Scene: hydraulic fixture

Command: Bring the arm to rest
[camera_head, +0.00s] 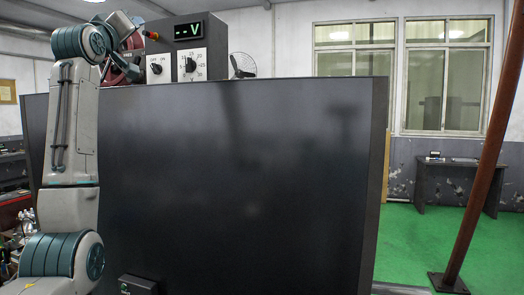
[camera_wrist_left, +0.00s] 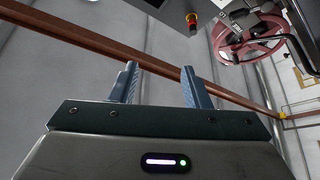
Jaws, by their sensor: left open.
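My left arm (camera_head: 73,130) rises at the left of the head view and bends over at the top toward the control box. Its gripper is small and partly unclear there. In the left wrist view my left gripper (camera_wrist_left: 160,75) is open, with two blue-grey fingers apart and nothing between them. My right gripper is in neither view.
A large dark panel (camera_head: 230,180) fills the middle of the head view. Behind it stands a control box (camera_head: 188,48) with knobs and a display. A red handwheel (camera_wrist_left: 252,38) and a red-yellow button (camera_wrist_left: 192,22) show in the wrist view. A brown pole (camera_head: 487,150) leans at the right.

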